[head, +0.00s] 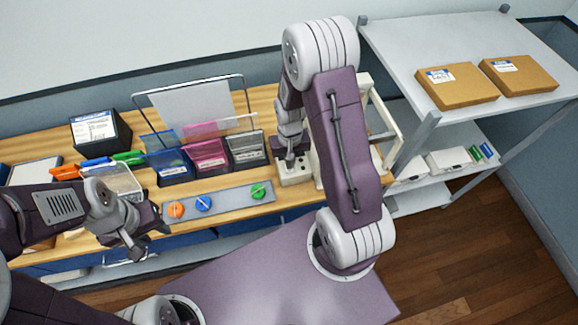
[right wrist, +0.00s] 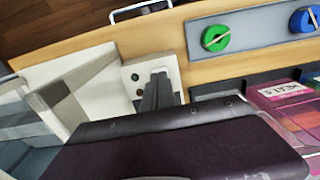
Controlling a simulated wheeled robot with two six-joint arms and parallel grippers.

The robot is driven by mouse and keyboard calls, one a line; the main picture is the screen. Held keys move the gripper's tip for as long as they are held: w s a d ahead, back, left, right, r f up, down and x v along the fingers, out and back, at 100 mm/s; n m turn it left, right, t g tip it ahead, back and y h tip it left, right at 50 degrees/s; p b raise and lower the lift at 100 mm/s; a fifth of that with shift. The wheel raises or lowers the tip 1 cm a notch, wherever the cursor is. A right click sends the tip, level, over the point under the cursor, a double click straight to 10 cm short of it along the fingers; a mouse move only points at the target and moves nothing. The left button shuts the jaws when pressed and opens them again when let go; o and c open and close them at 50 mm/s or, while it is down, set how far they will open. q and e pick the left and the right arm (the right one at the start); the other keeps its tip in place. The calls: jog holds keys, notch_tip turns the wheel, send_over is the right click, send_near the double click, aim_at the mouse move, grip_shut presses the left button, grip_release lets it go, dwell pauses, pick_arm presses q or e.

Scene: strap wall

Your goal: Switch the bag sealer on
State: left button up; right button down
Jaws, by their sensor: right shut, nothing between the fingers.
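The bag sealer (head: 297,174) is a white machine at the right end of the wooden table, partly hidden behind my right arm. In the right wrist view, its white body (right wrist: 117,84) carries a green round button or light and a dark one below it, beside a pale raised part. My right gripper (head: 290,162) points down at this panel; its dark fingers (right wrist: 157,94) are shut and empty, just beside the two round parts. I cannot tell whether they touch the panel. My left gripper (head: 150,240) hangs empty over the table's front edge, its fingers apart.
A grey strip (head: 229,202) with orange, blue and green knobs lies left of the sealer. Behind it stand blue, pink and grey bins (head: 208,155) and a wire rack. A shelf unit (head: 395,50) with cardboard boxes stands close on the right.

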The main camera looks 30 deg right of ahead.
jog(key=shift+f+b, duration=0.8)
jog(key=shift+f, duration=0.25)
dwell(0.9)
jog(key=shift+r, duration=0.15)
notch_tip(320, 180, up, 7)
jog(key=p, duration=0.6)
